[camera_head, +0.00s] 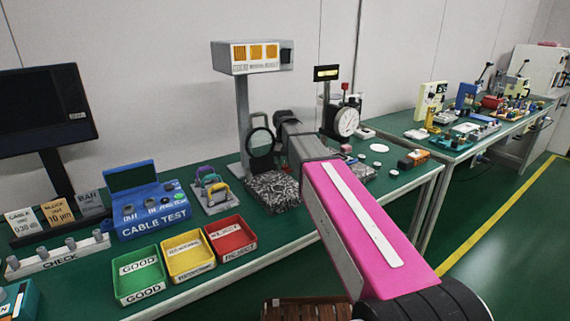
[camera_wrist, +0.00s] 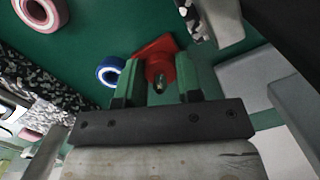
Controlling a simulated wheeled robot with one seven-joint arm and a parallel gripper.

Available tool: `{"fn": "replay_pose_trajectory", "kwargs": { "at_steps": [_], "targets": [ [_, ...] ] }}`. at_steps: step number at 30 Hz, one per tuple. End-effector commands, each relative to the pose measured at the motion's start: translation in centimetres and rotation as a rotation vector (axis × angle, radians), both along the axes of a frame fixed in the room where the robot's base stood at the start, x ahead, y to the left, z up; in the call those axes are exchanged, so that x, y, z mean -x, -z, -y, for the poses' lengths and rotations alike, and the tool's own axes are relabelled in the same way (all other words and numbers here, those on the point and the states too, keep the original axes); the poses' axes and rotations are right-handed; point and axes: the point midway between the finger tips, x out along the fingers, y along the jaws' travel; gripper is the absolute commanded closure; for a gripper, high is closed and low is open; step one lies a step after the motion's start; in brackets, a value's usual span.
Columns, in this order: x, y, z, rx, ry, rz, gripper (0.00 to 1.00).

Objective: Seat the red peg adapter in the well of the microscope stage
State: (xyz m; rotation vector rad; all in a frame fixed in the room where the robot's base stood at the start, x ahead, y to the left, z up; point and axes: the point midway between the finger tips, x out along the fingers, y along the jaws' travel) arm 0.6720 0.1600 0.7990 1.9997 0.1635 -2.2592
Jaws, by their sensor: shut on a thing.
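In the wrist view my gripper (camera_wrist: 160,68) has its two green fingers shut on the red peg adapter (camera_wrist: 157,62). The adapter sits between the fingertips, with a small brass-coloured tip facing the camera. A flat red part of it shows beyond the fingers, over green bench top. I cannot tell whether it touches the bench. In the head view my pink and grey arm reaches over the bench, and I cannot make out the fingers or adapter there. I cannot pick out the microscope stage or its well with certainty in either view.
A blue-rimmed ring (camera_wrist: 110,71) and a pink ring (camera_wrist: 41,12) lie near my gripper. A speckled block (camera_head: 273,191) stands below a round black-framed lens (camera_head: 260,143). Green (camera_head: 139,274), yellow (camera_head: 188,255) and red (camera_head: 231,238) trays line the front. A dial gauge (camera_head: 345,121) stands behind my arm.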

Motion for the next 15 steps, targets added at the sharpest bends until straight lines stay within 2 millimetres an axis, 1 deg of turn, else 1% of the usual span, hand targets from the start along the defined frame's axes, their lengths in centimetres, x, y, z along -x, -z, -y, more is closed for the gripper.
{"fn": "replay_pose_trajectory", "kwargs": {
  "at_steps": [8,9,10,15],
  "targets": [
    [-0.02,0.23,0.00,0.000,0.000,0.000,0.93],
    [-0.02,0.30,0.00,0.000,0.000,0.000,0.64],
    [-0.03,0.27,0.00,0.000,0.000,0.000,0.57],
    [-0.03,0.26,-0.01,0.000,0.000,0.000,0.57]
  ]
}}
